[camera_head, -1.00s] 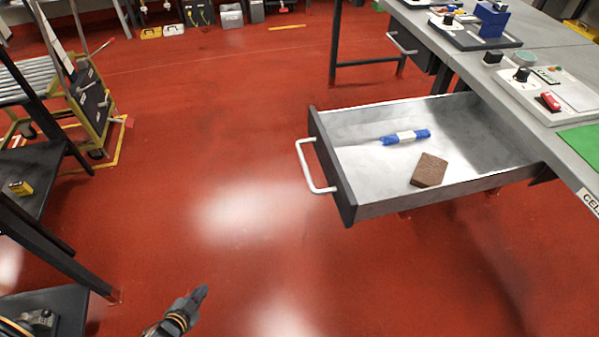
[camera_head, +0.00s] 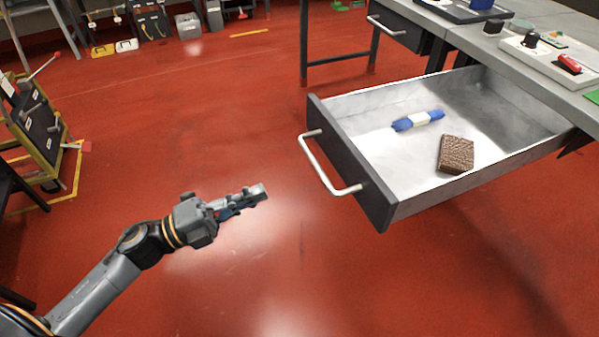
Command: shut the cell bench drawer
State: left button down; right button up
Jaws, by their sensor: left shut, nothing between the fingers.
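The cell bench drawer (camera_head: 362,190) stands pulled far out from the bench (camera_head: 545,78). It has a dark front panel with a pale bar handle (camera_head: 323,170) facing left. Inside lie a blue roll with a white band (camera_head: 418,120) and a brown block (camera_head: 456,154). My left gripper (camera_head: 262,191) is shut and empty, to the left of the handle and apart from it, over the red floor. My right gripper is out of view.
A second drawer (camera_head: 402,36) under the bench farther back is shut. A yellow-framed trolley (camera_head: 50,130) stands at the left. Switch boxes (camera_head: 545,55) sit on the bench top. The red floor (camera_head: 230,110) left of the drawer is clear.

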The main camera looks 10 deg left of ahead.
pick_arm(q)
jog(key=x, duration=0.9)
jog(key=shift+w+d+p, duration=0.2)
jog(key=shift+p, duration=0.15)
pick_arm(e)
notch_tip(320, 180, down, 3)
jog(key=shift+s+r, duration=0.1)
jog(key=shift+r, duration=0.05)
pick_arm(q)
jog(key=shift+r, duration=0.1)
